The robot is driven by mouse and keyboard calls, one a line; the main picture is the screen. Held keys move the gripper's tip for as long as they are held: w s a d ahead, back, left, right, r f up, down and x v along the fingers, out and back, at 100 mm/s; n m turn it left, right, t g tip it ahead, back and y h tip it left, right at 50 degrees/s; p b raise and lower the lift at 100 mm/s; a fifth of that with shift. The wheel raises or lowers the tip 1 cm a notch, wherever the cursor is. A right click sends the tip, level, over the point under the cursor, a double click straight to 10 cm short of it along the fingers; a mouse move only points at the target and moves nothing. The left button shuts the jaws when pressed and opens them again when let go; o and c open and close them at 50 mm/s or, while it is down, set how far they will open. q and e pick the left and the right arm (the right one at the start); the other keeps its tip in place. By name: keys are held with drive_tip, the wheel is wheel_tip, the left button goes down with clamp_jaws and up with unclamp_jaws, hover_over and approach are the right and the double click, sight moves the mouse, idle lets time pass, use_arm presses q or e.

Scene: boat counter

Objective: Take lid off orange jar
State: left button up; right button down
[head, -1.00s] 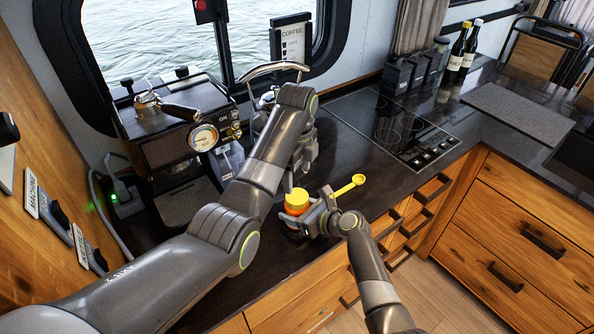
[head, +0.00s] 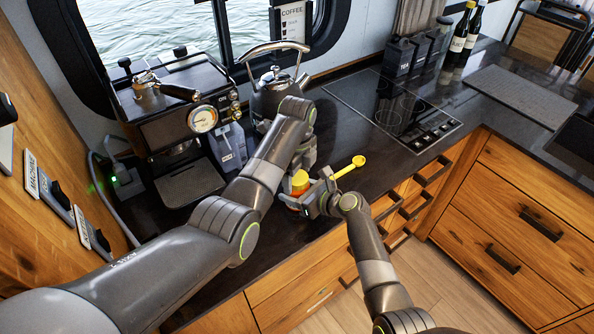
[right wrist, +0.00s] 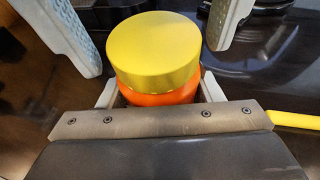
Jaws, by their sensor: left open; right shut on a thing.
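The orange jar (right wrist: 160,96) has a yellow lid (right wrist: 153,50) on it; in the head view the lid (head: 299,182) is partly covered by my left gripper. My right gripper (head: 300,200) is shut on the jar body, below the lid. My left gripper (head: 303,166) is open above the jar. Its two fingers (right wrist: 148,30) show on either side of the lid in the right wrist view, with gaps to it. The jar's lower part is hidden, so I cannot tell whether it rests on the counter.
A yellow scoop (head: 358,161) lies beside the right gripper. A kettle (head: 275,90) stands behind the left gripper, with a coffee machine (head: 180,110) to the left. A cooktop (head: 390,105) lies behind right; the counter's front edge is close to the jar.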

use_arm(q)
drive_tip(key=c, duration=1)
drive_tip(key=n, duration=0.6)
drive_tip(key=shift+n, duration=0.4)
drive_tip(key=o, duration=1.1)
drive_tip(key=shift+c, duration=0.2)
